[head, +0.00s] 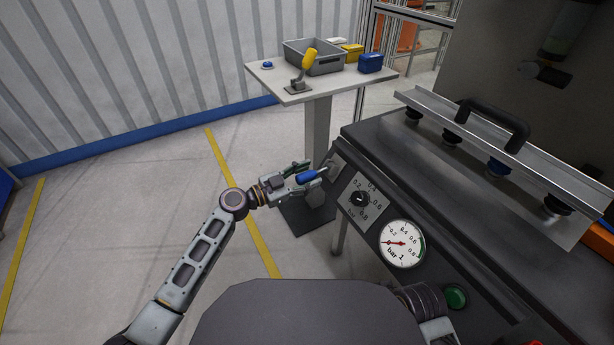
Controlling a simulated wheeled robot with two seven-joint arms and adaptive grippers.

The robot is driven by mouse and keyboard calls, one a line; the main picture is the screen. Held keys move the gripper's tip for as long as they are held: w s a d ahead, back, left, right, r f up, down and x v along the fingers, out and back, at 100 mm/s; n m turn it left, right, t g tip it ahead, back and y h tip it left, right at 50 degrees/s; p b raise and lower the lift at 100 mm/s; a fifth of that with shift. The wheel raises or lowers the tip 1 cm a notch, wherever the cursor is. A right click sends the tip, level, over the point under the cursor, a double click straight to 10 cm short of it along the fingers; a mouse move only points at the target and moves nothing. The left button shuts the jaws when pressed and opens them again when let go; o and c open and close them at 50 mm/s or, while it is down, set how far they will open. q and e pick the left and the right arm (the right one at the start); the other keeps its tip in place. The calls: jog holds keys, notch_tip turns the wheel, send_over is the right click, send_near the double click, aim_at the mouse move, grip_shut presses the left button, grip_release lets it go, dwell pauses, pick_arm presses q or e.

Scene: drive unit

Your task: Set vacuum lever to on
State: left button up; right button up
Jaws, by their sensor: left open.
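The vacuum lever (308,176) has a blue handle and sits on a small metal plate at the left end of the dark console's front panel. Its handle points left, away from the plate. My left gripper (304,174) is open at the handle, with its fingers close around or beside it; I cannot tell whether they touch. The fingers hide part of the lever. A round pressure gauge (401,243) on the panel has its red needle pointing left, at the low end. My right gripper is not in view.
A black dial (360,199) with a number scale sits between lever and gauge. A green button (455,297) is lower right. A bar with suction cups (500,140) spans the console top.

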pick_arm(q)
jog(key=shift+c, duration=0.2)
grip_shut()
